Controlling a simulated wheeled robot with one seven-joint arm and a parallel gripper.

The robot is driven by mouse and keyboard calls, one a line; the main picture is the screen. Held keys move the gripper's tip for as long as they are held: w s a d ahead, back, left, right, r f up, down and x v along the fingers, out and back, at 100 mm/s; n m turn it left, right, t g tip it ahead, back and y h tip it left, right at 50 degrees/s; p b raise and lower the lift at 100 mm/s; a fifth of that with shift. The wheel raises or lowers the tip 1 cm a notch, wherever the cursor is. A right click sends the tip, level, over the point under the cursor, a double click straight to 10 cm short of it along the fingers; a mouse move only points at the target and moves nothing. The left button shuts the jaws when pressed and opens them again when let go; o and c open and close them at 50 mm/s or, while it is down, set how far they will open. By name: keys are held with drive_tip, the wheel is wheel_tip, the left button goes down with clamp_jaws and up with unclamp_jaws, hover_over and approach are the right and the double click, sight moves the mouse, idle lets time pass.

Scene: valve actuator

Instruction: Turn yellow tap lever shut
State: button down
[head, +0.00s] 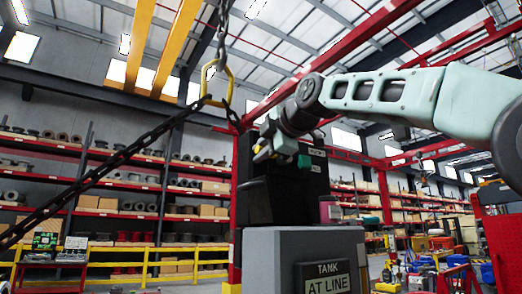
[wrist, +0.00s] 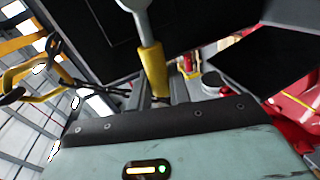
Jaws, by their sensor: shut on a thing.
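The yellow tap lever (wrist: 152,70) shows in the wrist view as a yellow sleeve on a grey metal bar that runs up out of the picture. Its lower end stands just beyond the dark edge of my gripper's body. In the head view, my gripper (head: 274,148) is at the top of a black box (head: 282,195), reaching in from the right. My gripper is shut on the lever. Its fingertips and the contact with the lever are not clear in either view. The tap's body is hidden in the head view.
The black box stands on a grey cabinet (head: 290,250) with a sign (head: 327,278) reading "TANK AT LINE". A chain with a yellow hook (head: 217,82) hangs left of my gripper; the hook also shows in the wrist view (wrist: 28,88). Shelves and yellow rails lie behind.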

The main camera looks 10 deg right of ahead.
drive_tip(key=shift+f, duration=0.1)
idle(0.4)
drive_tip(key=c, duration=1.3)
unclamp_jaws()
drive_tip(key=shift+s, duration=0.1)
drive_tip(key=b+v, duration=0.4)
drive_tip(key=v, duration=1.3)
drive_tip(key=shift+s, duration=0.1)
